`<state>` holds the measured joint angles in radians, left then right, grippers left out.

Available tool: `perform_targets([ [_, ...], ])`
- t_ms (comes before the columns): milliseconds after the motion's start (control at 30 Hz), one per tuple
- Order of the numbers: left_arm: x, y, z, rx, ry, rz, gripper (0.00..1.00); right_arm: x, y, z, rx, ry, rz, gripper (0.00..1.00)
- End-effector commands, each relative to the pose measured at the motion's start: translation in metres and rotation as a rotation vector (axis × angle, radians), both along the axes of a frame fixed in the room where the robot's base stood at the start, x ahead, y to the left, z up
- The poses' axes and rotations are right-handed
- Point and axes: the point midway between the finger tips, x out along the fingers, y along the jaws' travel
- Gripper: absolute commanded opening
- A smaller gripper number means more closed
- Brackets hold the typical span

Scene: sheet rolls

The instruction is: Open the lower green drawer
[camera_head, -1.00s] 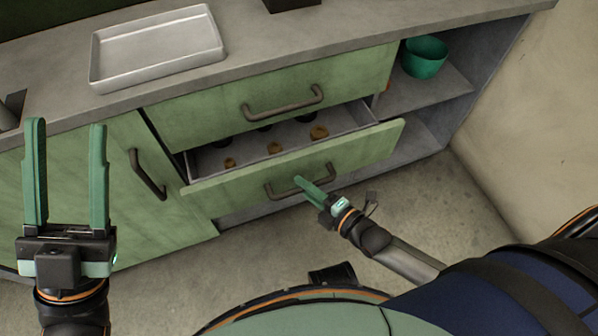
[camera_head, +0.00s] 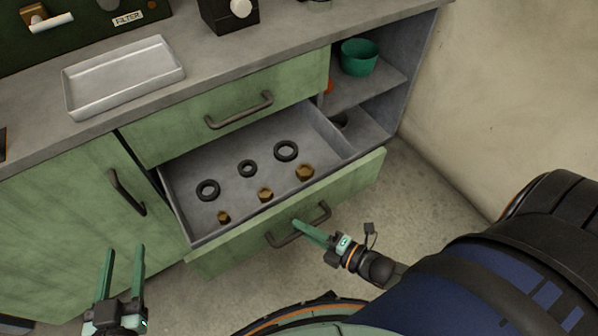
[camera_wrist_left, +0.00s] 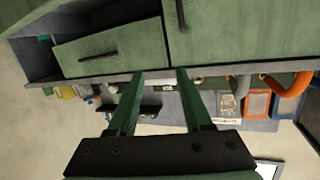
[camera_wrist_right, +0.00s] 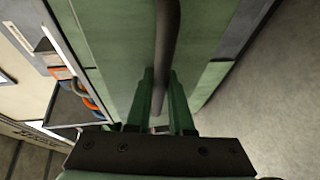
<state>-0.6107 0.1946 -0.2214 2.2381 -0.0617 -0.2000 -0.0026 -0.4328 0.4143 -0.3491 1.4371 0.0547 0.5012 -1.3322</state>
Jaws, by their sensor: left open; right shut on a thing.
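The lower green drawer (camera_head: 345,195) stands well out from the cabinet. Its grey tray holds black rings (camera_head: 247,168) and brass nuts (camera_head: 265,195). My right gripper (camera_head: 300,226) is shut on its dark bar handle (camera_head: 318,220). In the right wrist view the handle (camera_wrist_right: 167,50) runs between the fingers (camera_wrist_right: 160,100). My left gripper (camera_head: 125,250) is open and empty in front of the cabinet door at lower left. Its spread fingers (camera_wrist_left: 158,80) also show in the left wrist view.
The upper green drawer (camera_head: 235,105) is closed. A metal tray (camera_head: 125,75) and a dark box (camera_head: 230,12) stand on the counter. A teal bowl (camera_head: 359,57) sits on the open shelf at right. Bare floor (camera_head: 420,180) lies right of the drawer.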

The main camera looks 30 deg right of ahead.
Motion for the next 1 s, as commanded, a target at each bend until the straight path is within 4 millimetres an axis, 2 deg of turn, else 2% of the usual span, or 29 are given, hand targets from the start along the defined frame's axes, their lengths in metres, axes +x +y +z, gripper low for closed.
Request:
perform_targets([
  [167,-0.0024,0.0001,-0.0088,0.0,0.038,0.003,0.5,-0.0031,-0.0008,0.0006,0.0,-0.002,0.0,0.0],
  [467,-0.0025,0.0002,-0.0096,-0.001,0.041,0.004,0.5,-0.0032,-0.0009,0.0003,0.0,-0.002,-0.001,0.0],
  [500,-0.0025,0.0002,-0.0096,0.0,0.039,0.003,0.5,-0.0032,-0.001,0.0003,0.0,-0.002,-0.001,0.21],
  [733,-0.0023,0.0003,-0.0094,0.0,0.039,0.003,0.5,-0.0031,-0.0007,0.0002,0.0,-0.001,0.0,0.47],
  [767,-0.0024,0.0005,-0.0093,0.0,0.039,0.003,0.5,-0.0031,-0.0006,0.0002,0.0,-0.001,0.0,0.5],
  [1000,-0.0023,0.0004,-0.0089,0.0,0.039,0.003,0.5,-0.0036,-0.0006,0.0002,0.0,-0.001,0.0,0.5],
])
